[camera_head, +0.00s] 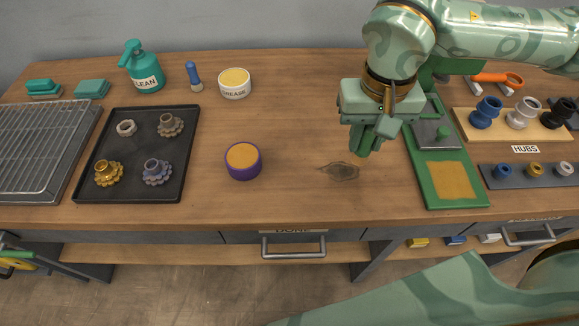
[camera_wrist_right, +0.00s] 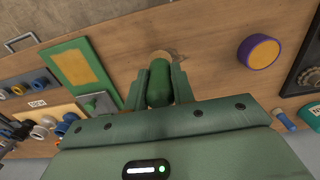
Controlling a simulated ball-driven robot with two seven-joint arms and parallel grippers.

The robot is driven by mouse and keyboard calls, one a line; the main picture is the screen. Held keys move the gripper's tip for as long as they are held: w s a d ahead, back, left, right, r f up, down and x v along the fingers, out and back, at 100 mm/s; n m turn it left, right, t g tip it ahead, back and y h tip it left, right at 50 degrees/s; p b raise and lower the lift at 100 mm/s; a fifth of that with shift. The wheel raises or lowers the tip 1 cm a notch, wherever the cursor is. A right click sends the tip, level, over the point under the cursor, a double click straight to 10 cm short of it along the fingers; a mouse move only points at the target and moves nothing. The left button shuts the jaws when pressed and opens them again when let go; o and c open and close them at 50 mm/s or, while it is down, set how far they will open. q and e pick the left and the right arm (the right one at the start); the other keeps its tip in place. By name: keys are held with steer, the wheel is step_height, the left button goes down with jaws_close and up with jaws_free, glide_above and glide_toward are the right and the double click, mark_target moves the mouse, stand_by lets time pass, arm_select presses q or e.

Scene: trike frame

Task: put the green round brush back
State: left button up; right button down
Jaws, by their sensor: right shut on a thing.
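My right gripper (camera_head: 366,143) is shut on the green round brush and holds it upright above the table, left of the green board. In the right wrist view the brush's rounded green handle (camera_wrist_right: 159,82) sits between the fingers, with a tan round end (camera_wrist_right: 162,56) beyond it. In the head view the fingers and wrist hide most of the brush. The green board (camera_head: 422,172) has a tan square pad (camera_head: 451,180) and a grey plate with a green knob (camera_head: 443,132). My left gripper is not in view.
A dark stain (camera_head: 340,171) lies on the wood just left of the gripper. A purple-rimmed tub (camera_head: 243,161) and a grease tub (camera_head: 234,83) stand further left. A black tray (camera_head: 135,191) holds several toothed parts. Racks of hubs (camera_head: 530,176) stand at the right.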

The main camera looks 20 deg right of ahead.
steer(key=w+a+f+b, duration=0.1)
steer(key=w+a+f, duration=0.2)
steer(key=f, duration=0.1)
steer(key=w+a+f+b, duration=0.2)
steer(key=w+a+f, duration=0.1)
steer(key=f, duration=0.1)
steer(key=w+a+f+b, duration=0.1)
steer(key=w+a+f, duration=0.2)
steer(key=f, duration=0.1)
steer(key=shift+w+a+f+b, duration=0.15)
steer(key=shift+w+a+b, duration=0.1)
steer(key=shift+a+b, duration=0.05)
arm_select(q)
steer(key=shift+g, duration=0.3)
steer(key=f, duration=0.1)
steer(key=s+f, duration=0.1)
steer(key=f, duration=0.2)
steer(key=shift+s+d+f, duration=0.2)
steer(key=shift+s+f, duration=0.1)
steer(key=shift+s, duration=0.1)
arm_select(e)
steer(key=shift+f, duration=0.2)
steer(key=shift+f, duration=0.1)
steer(key=c, duration=1.2)
jaws_free()
steer(key=shift+o, duration=0.2)
